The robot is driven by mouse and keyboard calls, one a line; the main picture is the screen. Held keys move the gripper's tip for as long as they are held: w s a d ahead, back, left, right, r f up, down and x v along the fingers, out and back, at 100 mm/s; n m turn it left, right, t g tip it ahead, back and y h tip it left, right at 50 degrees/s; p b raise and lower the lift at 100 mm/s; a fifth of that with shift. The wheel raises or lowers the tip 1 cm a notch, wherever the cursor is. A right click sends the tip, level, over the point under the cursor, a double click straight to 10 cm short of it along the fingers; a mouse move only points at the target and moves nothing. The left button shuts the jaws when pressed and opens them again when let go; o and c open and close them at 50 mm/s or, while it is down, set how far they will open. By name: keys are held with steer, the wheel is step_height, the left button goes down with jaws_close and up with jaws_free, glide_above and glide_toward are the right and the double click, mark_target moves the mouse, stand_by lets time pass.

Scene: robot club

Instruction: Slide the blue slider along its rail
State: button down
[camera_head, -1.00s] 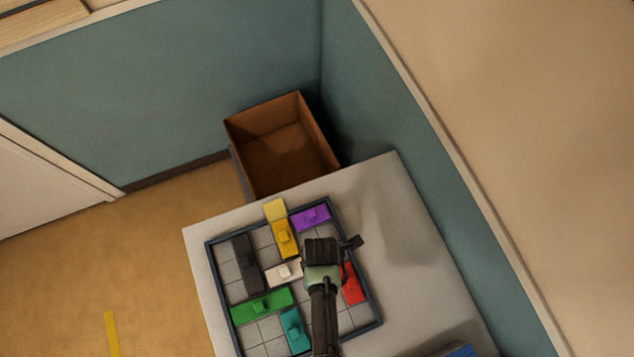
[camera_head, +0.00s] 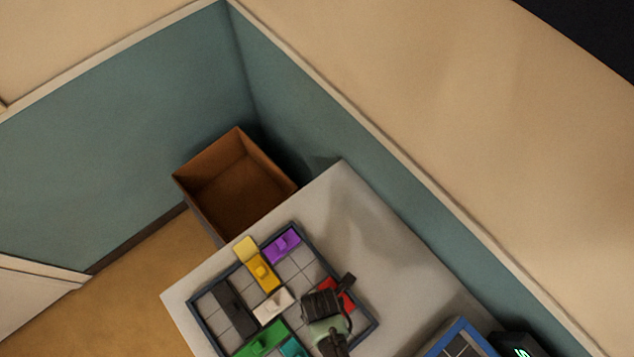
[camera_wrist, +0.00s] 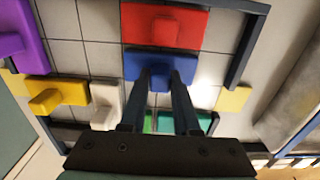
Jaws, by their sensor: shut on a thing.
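The blue slider (camera_wrist: 150,66) is a short block with a raised knob, seen in the wrist view in the middle of the gridded board. My gripper (camera_wrist: 160,74) is shut on its knob, with a finger on each side. In the head view my gripper (camera_head: 323,303) stands over the right part of the board and hides the blue slider. A red block (camera_wrist: 185,28) lies right beside the blue slider; it also shows in the head view (camera_head: 346,291), partly covered by my gripper.
The dark-rimmed board (camera_head: 358,340) holds purple (camera_head: 285,246), yellow (camera_head: 266,279), white (camera_head: 273,306), black (camera_head: 233,309) and green (camera_head: 258,340) blocks. A yellow pad (camera_wrist: 235,98) lies at a rim gap. An open cardboard box (camera_head: 240,190) stands behind the grey table (camera_head: 335,205).

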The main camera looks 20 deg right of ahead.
steer(key=c, duration=0.9)
jaws_free()
step_height(320, 180, up, 7)
steer(key=p, duration=0.7)
steer(key=shift+r, duration=0.1)
